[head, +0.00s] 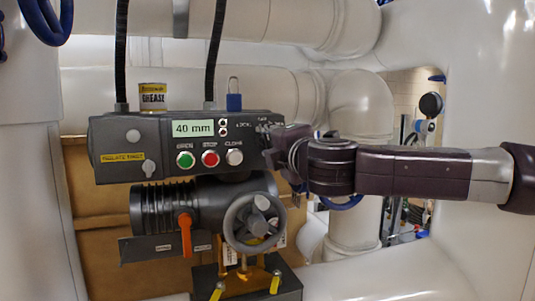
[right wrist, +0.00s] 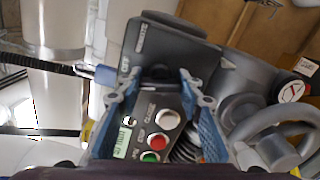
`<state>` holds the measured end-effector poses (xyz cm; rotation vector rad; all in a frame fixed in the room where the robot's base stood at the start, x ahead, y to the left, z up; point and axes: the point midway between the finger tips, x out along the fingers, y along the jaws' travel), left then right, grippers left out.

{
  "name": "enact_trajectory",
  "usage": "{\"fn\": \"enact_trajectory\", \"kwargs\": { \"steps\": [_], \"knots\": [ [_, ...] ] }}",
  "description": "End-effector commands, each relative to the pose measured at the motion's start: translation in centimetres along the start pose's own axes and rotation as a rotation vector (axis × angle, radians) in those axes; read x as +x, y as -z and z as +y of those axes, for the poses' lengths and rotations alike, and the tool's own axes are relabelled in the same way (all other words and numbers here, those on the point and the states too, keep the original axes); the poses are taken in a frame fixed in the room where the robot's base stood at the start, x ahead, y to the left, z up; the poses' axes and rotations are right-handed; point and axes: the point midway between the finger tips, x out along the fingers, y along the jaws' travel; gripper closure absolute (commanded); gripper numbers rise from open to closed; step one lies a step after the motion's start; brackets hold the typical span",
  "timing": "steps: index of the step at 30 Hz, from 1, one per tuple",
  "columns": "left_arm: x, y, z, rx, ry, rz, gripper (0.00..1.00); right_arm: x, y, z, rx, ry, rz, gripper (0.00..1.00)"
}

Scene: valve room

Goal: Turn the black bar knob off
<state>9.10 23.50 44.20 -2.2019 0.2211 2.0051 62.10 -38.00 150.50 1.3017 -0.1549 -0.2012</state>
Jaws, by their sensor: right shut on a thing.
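The dark control box (head: 120,133) has a "40 mm" display (head: 192,128), a green button (head: 186,160), a red button (head: 210,158) and a white button (head: 234,157). My right gripper (head: 272,145) is at the box's right end, reaching in from the right. It hides the black bar knob in the head view. In the right wrist view the dark knob (right wrist: 156,72) shows between the blue finger pads, beside an "OFF" label, and my right gripper (right wrist: 157,84) is shut on it. The knob's exact angle is hard to tell. My left gripper is not in view.
A grey handwheel (head: 255,220) and an orange lever (head: 186,235) sit below the box. A grease tin (head: 152,97) and a blue padlock (head: 234,102) are at its top. Black cables rise from it. Large white pipes (head: 350,110) surround the area.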

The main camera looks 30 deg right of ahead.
Motion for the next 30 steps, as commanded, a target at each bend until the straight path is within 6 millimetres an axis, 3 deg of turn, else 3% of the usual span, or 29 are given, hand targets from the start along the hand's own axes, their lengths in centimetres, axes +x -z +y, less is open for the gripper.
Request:
{"fn": "enact_trajectory", "kwargs": {
  "steps": [12, 30],
  "knots": [
    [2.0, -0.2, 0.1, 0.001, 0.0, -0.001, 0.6, 0.0, 0.1, -0.2, 0.222, 0.002, 0.0, 0.9],
    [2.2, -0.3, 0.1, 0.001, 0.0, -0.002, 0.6, 0.0, 0.0, -0.1, 0.263, 0.003, 0.001, 0.9]
  ]
}}
